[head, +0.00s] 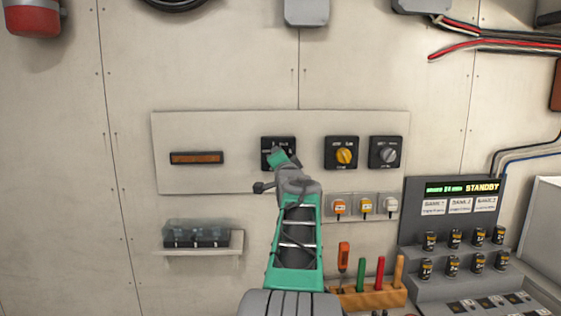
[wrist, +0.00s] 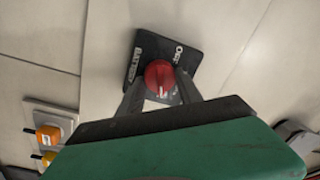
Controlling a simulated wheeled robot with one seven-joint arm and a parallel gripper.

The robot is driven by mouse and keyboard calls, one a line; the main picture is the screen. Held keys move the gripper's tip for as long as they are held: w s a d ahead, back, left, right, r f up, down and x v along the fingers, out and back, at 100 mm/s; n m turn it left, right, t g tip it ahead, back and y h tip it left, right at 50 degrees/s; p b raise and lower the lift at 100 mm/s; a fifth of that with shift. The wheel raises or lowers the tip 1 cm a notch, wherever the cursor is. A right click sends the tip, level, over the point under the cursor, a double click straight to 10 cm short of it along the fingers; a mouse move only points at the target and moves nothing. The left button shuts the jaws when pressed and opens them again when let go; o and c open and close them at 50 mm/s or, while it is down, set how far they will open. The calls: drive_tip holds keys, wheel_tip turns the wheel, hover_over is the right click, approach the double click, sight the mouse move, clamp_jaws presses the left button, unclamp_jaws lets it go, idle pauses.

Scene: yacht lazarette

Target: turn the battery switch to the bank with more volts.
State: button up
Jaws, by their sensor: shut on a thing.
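The battery switch (head: 267,143) is the leftmost of three black square switch plates on the wall panel. In the wrist view its plate (wrist: 143,47) carries white lettering that reads "BATTERY", and its round knob (wrist: 158,74) is red with a white mark. My gripper (head: 279,157) reaches the switch from the front. In the wrist view my gripper (wrist: 160,84) has one finger on each side of the red knob and is shut on it. My gripper hides most of the knob in the head view. I cannot tell which bank the knob points to.
An amber display (head: 196,158) is left of the switch, unreadable. A yellow-knob switch (head: 343,153) and grey-knob switch (head: 386,153) are to the right. A console (head: 455,213) shows "STANDBY" and small cards. Below are a clear-covered box (head: 196,233) and a tool rack (head: 368,298).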

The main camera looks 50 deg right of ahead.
drive_tip(key=o, duration=1.4)
drive_tip(key=b+v, duration=0.2)
drive_tip(key=v, duration=0.6)
drive_tip(key=shift+b, duration=0.4)
